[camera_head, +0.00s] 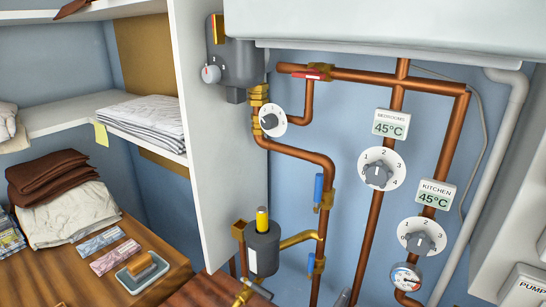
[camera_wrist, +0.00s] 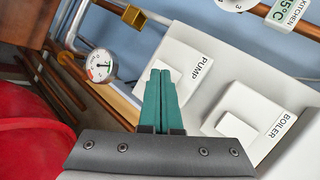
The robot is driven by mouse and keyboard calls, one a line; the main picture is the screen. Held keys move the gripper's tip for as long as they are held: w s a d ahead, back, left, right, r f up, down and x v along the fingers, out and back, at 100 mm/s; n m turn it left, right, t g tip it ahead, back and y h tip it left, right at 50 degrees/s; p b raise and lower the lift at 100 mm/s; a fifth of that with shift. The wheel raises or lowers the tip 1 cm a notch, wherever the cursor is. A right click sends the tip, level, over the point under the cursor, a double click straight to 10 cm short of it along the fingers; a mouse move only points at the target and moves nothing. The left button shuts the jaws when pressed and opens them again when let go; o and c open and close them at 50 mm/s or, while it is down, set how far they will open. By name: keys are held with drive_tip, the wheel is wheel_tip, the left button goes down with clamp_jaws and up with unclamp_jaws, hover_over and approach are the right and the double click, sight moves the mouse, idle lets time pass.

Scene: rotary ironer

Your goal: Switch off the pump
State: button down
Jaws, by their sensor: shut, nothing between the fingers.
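The pump switch is a white plate labelled PUMP (camera_wrist: 197,64) in the wrist view, mounted on a pale panel. Its rocker is partly hidden behind my fingers, so I cannot tell its position. In the head view only part of the PUMP plate (camera_head: 524,286) shows at the bottom right corner. My gripper (camera_wrist: 160,73) has green fingers that are shut and empty. The fingertips overlap the left part of the PUMP plate in the wrist view; I cannot tell whether they touch it. My gripper does not show clearly in the head view.
A similar BOILER switch (camera_wrist: 262,119) sits beside the pump switch. A round gauge (camera_wrist: 98,62) and copper pipes are to the left. The head view shows BEDROOMS (camera_head: 381,168) and KITCHEN (camera_head: 422,236) dials, and shelves with folded linen (camera_head: 141,118).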

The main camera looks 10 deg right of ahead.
drive_tip(key=s+a, duration=0.3)
drive_tip(key=shift+s+a+f, duration=0.25)
drive_tip(key=shift+f, duration=0.05)
idle(0.3)
